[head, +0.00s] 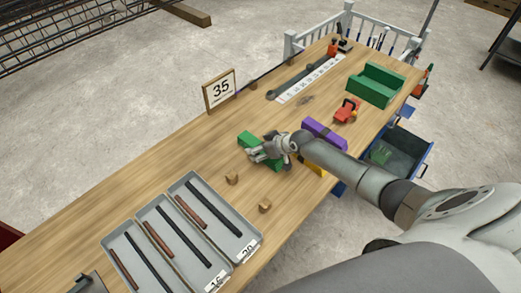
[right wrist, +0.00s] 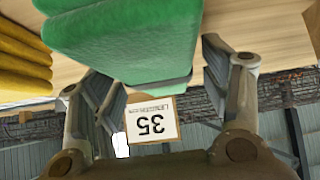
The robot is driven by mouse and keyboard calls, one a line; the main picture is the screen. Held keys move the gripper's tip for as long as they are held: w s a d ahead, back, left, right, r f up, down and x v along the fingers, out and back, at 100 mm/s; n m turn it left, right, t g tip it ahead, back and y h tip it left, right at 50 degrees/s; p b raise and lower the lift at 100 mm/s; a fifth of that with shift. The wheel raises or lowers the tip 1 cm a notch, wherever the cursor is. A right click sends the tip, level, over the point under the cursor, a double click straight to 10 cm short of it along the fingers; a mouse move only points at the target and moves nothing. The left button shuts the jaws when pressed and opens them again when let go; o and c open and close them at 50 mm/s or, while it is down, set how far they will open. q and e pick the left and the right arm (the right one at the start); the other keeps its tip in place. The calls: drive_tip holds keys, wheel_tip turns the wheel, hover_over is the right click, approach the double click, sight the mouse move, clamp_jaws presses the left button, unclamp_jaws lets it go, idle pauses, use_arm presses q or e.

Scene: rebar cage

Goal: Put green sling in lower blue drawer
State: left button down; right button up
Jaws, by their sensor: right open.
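The green sling (head: 246,138) is a folded green block lying on the wooden table, partly hidden by my right gripper (head: 264,151). In the right wrist view the green sling (right wrist: 125,40) reaches in between the spread fingers of my right gripper (right wrist: 165,100), with gaps showing beside it. The gripper is open around it. A blue drawer (head: 428,160) stands pulled out below the table's right edge, with a small green patch inside. I cannot tell whether it is the lower one. My left gripper is not in view.
A purple block (head: 322,132) and a yellow block (head: 313,163), also in the right wrist view (right wrist: 22,65), lie close by. A red shackle (head: 346,111), a green holder (head: 375,85), a grey rod tray (head: 186,180), wooden cubes and a "35" sign (head: 220,90) share the table (head: 170,145).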

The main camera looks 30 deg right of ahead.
drive_tip(key=shift+w+f, duration=0.15)
drive_tip(key=c, duration=1.4)
clamp_jaws()
drive_tip(key=shift+w+r, duration=0.1)
drive_tip(key=shift+r, duration=0.15)
